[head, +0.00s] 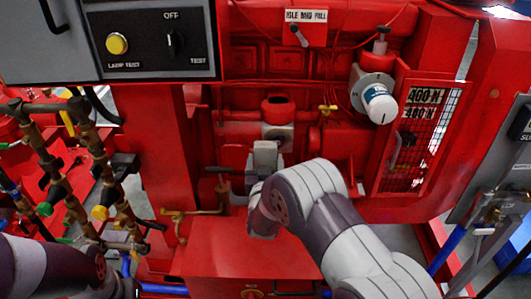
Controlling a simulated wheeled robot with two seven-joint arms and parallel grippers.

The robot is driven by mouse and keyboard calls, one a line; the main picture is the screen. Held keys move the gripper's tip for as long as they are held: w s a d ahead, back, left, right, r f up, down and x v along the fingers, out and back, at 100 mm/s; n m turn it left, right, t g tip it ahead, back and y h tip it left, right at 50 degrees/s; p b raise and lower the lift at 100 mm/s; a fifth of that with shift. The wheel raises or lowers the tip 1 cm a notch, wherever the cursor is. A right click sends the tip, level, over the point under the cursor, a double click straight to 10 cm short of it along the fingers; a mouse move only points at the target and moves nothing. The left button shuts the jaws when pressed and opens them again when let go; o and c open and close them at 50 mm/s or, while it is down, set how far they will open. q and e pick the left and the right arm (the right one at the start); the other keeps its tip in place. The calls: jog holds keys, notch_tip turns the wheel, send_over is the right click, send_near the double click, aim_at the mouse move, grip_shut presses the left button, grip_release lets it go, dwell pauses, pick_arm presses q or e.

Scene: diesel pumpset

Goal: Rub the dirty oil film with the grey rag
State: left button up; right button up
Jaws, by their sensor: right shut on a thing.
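My right gripper (266,148) reaches in to the middle of the red pumpset and points away from me. It is shut on a flat light-grey piece, which looks like the grey rag (278,136), at the engine's front below a round red cap. The gripper hides the lower part of the rag, and I cannot tell whether the rag touches the surface behind. I cannot make out the dirty oil film; it may be behind the rag or gripper. Part of my left arm shows at the lower left, but its gripper is out of view.
A black control panel (158,42) is at the upper left. A white filter (378,103) and a mesh guard (420,135) stand to the right. A brass-coloured valve pipe (192,211) is left of my right gripper. Pipes with valves (65,170) crowd the left side.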

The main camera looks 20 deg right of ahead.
jog(key=shift+s, duration=0.1)
jog(key=shift+p+v, duration=0.55)
jog(key=shift+v, duration=0.9)
jog(key=shift+w+f+b, duration=0.1)
jog(key=shift+w+b, duration=0.2)
jog(key=shift+w, duration=0.05)
jog(key=b+x, duration=0.1)
jog(key=x, duration=0.3)
jog(key=shift+w+d+f+b, duration=0.15)
jog(key=shift+w+f+b, duration=0.1)
jog(key=shift+b, duration=0.15)
jog(key=shift+x, duration=0.9)
jog(key=shift+r, duration=0.15)
jog(key=shift+b+x, duration=0.6)
jog(key=shift+x, duration=0.4)
